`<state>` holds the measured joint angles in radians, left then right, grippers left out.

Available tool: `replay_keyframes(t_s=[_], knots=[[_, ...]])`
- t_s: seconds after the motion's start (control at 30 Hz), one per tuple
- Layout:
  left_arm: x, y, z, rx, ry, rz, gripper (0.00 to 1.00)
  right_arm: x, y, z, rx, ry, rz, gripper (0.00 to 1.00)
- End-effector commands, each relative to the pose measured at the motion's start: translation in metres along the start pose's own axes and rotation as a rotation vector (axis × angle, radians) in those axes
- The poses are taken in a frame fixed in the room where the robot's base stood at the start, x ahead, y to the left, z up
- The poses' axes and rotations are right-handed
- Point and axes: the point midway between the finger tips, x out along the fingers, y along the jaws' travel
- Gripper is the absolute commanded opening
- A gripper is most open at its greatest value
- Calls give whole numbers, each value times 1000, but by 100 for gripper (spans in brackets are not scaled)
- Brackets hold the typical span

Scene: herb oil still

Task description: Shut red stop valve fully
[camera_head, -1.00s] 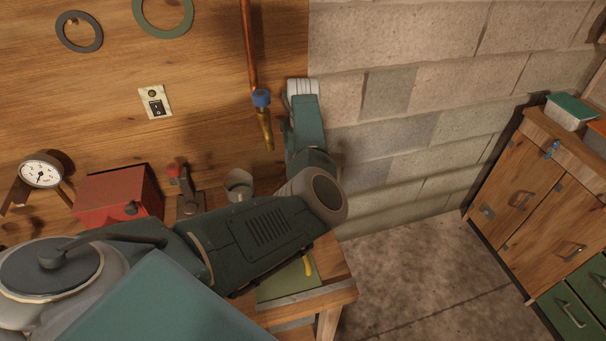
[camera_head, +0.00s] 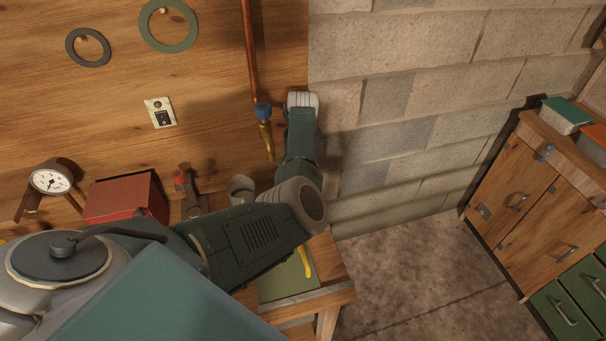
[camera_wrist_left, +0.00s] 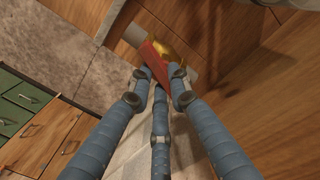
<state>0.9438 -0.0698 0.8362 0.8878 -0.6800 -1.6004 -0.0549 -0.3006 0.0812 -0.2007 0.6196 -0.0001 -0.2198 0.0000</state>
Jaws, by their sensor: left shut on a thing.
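In the left wrist view, a red handle (camera_wrist_left: 153,59), which looks like the stop valve's, lies between the fingertips of my left gripper (camera_wrist_left: 160,82). A brass part (camera_wrist_left: 181,52) shows just behind it. The blue fingers are closed in on the red handle. They cover its near end, so I cannot tell the valve's exact turn. In the head view my left arm reaches across the bench toward the wall, and its own links hide the gripper and the red handle. My right gripper is in neither view.
A copper pipe (camera_head: 250,50) with a blue fitting (camera_head: 262,111) hangs left of my forearm. A red box (camera_head: 122,197), a metal cup (camera_head: 242,188) and a gauge (camera_head: 51,180) stand behind my arm. A wooden cabinet (camera_head: 512,195) is at right. The concrete floor (camera_head: 400,270) between is clear.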

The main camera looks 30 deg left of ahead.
Motion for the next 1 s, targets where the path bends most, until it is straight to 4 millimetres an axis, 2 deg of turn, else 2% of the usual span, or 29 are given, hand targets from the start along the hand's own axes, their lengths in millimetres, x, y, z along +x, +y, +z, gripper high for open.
replay_keyframes(t_s=[0.03, 0.1, 0.4, 1.0], knots=[[-6, -2, 0, 44, 0, -4, 0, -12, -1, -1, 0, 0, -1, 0], [-6, -2, 0, 111, 0, -4, 0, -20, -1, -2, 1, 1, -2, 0], [-4, -2, 1, 396, 1, -3, 0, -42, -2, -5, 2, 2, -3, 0], [-2, -3, 2, 952, 5, -4, 0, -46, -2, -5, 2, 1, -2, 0]])
